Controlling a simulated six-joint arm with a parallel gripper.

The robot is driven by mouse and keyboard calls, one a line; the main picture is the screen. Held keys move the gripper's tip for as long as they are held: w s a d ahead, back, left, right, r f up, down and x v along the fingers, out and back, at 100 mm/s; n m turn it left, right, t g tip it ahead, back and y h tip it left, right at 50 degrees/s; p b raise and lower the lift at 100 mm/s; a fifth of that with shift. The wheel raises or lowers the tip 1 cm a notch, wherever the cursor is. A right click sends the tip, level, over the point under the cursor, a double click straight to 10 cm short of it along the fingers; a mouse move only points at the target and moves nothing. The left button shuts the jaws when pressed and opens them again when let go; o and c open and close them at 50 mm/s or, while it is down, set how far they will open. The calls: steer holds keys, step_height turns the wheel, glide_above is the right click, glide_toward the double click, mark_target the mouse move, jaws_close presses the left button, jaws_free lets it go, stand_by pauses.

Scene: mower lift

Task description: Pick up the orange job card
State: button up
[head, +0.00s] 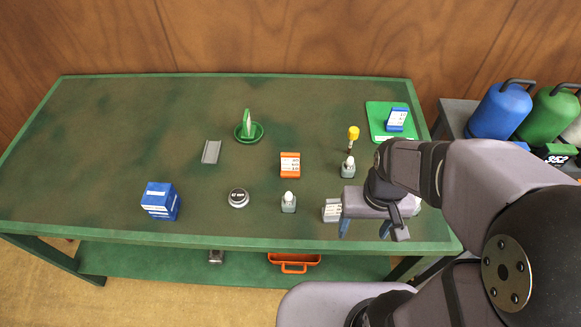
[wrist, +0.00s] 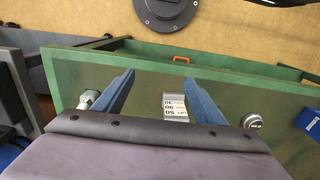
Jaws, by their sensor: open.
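A yellow-topped item (head: 353,134), green dish (head: 249,131), round puck (head: 238,197) and blue boxes (head: 161,201) are around. A blue card (head: 396,119) is on a green mat (head: 376,113).

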step_height(320, 180, up, 5)
steer(key=t+b, duration=1.2)
steer(key=t, duration=0.1)
glide_above(289, 154)
steer(key=s, duration=0.3)
steer(key=shift+t, duration=0.3)
step_height(289, 154, down, 8)
steer(key=shift+f+p, duration=0.1)
steer(key=shift+p, duration=0.3)
steer(key=shift+d+f+x, duration=0.1)
steer(key=shift+x, duration=1.75)
steer(key=shift+d+f+x, duration=0.1)
steer(key=shift+x, duration=1.75)
steer(key=shift+s, duration=0.1)
